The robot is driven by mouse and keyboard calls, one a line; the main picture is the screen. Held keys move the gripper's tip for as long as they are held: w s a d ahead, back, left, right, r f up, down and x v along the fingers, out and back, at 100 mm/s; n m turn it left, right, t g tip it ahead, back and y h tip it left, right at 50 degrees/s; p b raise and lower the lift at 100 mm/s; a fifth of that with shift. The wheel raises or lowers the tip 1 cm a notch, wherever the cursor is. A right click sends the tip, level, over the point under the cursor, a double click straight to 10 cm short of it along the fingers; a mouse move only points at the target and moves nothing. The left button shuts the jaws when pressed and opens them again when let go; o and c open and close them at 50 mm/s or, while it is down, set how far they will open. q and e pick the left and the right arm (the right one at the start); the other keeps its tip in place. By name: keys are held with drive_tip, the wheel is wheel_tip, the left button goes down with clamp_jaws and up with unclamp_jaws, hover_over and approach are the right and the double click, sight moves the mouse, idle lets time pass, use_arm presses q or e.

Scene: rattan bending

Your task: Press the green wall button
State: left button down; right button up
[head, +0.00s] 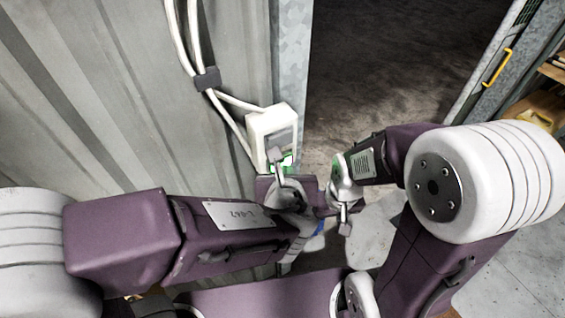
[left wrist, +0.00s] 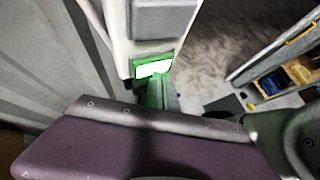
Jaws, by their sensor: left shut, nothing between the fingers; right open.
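The green wall button (head: 284,160) is a lit green-rimmed patch low on a white switch box (head: 271,124) fixed to the wall by the doorway. In the left wrist view the button (left wrist: 153,67) glows white inside a green frame. My left gripper (head: 277,160) is shut and empty, its tip right at the button in the head view. In the left wrist view its fingers (left wrist: 160,88) reach the button's lower edge; I cannot tell whether they touch it. My right gripper (head: 344,222) is open and empty, to the right and lower, apart from the box.
White cables (head: 196,60) run down the corrugated metal wall (head: 100,90) to the box. A metal door post (head: 291,60) stands just right of it. The open doorway shows dark floor (head: 385,75). A door with a yellow handle (head: 497,68) and shelves are at the right.

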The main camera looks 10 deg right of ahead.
use_arm(q)
drive_tip(key=shift+w, duration=0.1)
idle(0.5)
drive_tip(key=shift+w+a, duration=0.15)
drive_tip(key=shift+w, duration=0.1)
drive_tip(key=shift+s, duration=0.25)
idle(0.3)
drive_tip(key=s+d, duration=0.2)
drive_tip(key=s, duration=0.3)
drive_tip(key=shift+s+d+p, duration=0.15)
drive_tip(key=shift+s+p, duration=0.15)
drive_tip(key=shift+s, duration=0.1)
